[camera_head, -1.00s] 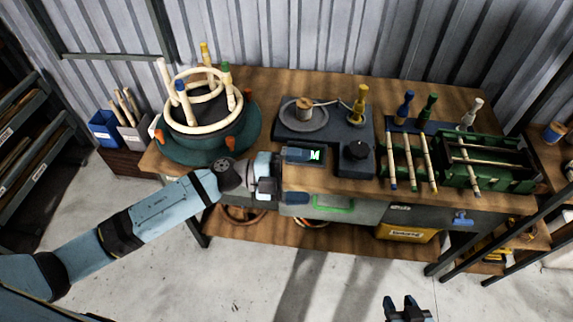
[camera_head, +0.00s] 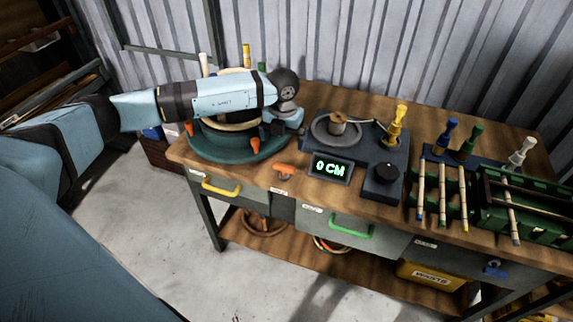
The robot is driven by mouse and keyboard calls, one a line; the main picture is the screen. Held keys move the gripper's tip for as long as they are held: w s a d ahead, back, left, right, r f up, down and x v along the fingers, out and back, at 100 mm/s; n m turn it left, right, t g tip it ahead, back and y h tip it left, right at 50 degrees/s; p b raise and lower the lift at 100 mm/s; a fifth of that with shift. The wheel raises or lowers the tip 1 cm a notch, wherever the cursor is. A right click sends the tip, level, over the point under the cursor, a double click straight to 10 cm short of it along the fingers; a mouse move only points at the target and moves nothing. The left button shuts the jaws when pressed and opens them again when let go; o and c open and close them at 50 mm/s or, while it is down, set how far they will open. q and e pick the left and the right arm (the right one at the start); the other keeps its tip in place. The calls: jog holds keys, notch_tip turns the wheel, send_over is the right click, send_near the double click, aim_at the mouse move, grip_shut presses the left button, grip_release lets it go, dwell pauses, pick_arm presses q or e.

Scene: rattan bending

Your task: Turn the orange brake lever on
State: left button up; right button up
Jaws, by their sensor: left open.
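The small orange brake lever (camera_head: 284,170) sits on the front part of the wooden workbench, left of the black display reading "0 CM" (camera_head: 331,168). My left arm comes in from the left, over the dark green turntable (camera_head: 226,150). My left gripper (camera_head: 277,128) points down beside the turntable's right side, behind and above the lever and apart from it. It is open; its fingertips are small and partly hidden by the wrist. The arm hides much of the rattan ring and pegs on the turntable. My right gripper is out of view.
Orange clamps (camera_head: 254,140) ring the turntable close to my gripper. A green crate (camera_head: 541,207) and coloured pegs are farther right.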

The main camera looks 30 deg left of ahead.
aim_at(284, 166)
pick_arm(q)
notch_tip(284, 166, down, 10)
jog(key=shift+d+f, duration=0.1)
jog(key=shift+f, duration=0.15)
jog(key=c, duration=0.9)
